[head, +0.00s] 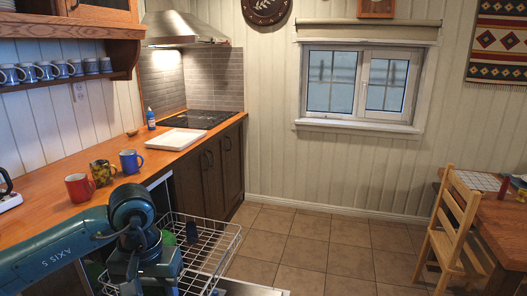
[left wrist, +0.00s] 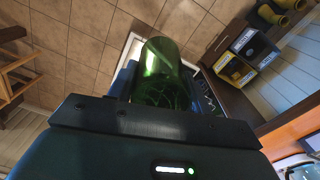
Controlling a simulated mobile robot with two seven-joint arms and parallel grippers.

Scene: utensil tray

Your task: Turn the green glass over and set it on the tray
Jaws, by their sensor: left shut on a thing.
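The green glass (left wrist: 160,68) is held between the fingers of my left gripper, clear in the left wrist view. In the head view my left gripper (head: 152,262) is over the wire dishwasher rack and hides most of the glass; a bit of green shows beside it. I cannot tell which way up the glass is. The white tray (head: 173,140) lies flat on the wooden counter, farther back than the gripper, and looks empty. My right gripper is not in view.
A red mug (head: 79,187), a yellow-green patterned mug (head: 103,173) and a blue mug (head: 131,161) stand on the counter before the tray. A blue bottle (head: 151,119) stands behind it. The open dishwasher rack (head: 215,240) juts out below; a shelf with several mugs overhangs the left.

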